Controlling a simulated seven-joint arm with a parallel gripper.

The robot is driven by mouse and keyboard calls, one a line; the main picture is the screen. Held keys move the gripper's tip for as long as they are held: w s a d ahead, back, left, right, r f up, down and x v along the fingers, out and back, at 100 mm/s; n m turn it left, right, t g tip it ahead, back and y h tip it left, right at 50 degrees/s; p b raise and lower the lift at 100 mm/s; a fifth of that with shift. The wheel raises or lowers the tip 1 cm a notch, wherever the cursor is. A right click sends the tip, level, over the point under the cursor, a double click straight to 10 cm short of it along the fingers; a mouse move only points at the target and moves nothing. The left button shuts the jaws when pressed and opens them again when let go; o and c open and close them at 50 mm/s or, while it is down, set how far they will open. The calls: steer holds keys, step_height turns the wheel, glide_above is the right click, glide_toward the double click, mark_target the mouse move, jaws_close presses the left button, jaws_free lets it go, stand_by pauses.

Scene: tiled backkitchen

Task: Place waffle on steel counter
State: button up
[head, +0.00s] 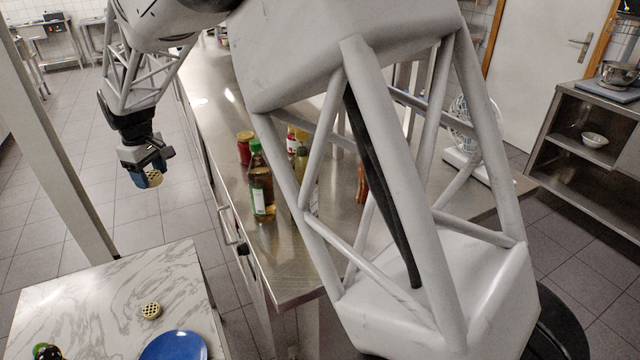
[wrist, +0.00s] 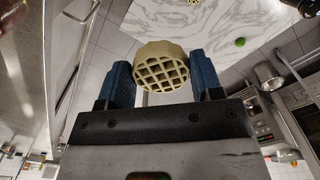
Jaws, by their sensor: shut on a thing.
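My gripper (head: 146,176) hangs over the tiled floor, left of the steel counter and beyond the marble-topped table. Its blue fingers are shut on a round pale yellow waffle (wrist: 162,68) with a grid pattern, which fills the space between them in the wrist view. The held waffle also shows in the head view (head: 155,178), partly hidden by a finger. A second, similar waffle (head: 151,311) lies on the marble table. The steel counter (head: 218,112) runs through the middle of the head view, to the right of my gripper; my own arm hides much of it.
A blue plate (head: 173,347) sits on the marble table (head: 75,297). The counter's near-left corner and a far-left stretch look bare. A fan (head: 462,125) stands to the right.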

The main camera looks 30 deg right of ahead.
steer(key=w+d+m, duration=0.3)
steer(key=d, duration=1.5)
steer(key=w+d+m, duration=0.3)
steer(key=w+d, duration=0.1)
steer(key=d, duration=1.4)
steer(key=s+d+m, duration=0.2)
steer(key=s+d, duration=0.2)
steer(key=d, duration=0.8)
steer(key=s+d+m, duration=0.2)
steer(key=s+d, duration=0.1)
steer(key=d, duration=0.9)
steer(key=s+d+m, duration=0.2)
steer(key=s+d, duration=0.2)
steer(key=d, duration=0.8)
steer(key=shift+n, duration=0.3)
steer(key=shift+w+a+f, duration=0.15)
steer(key=shift+f, duration=1.15)
steer(key=shift+w+a+f, duration=0.1)
steer(key=shift+w+f, duration=0.05)
steer(key=shift+f, duration=1.15)
steer(key=shift+f, duration=2.45)
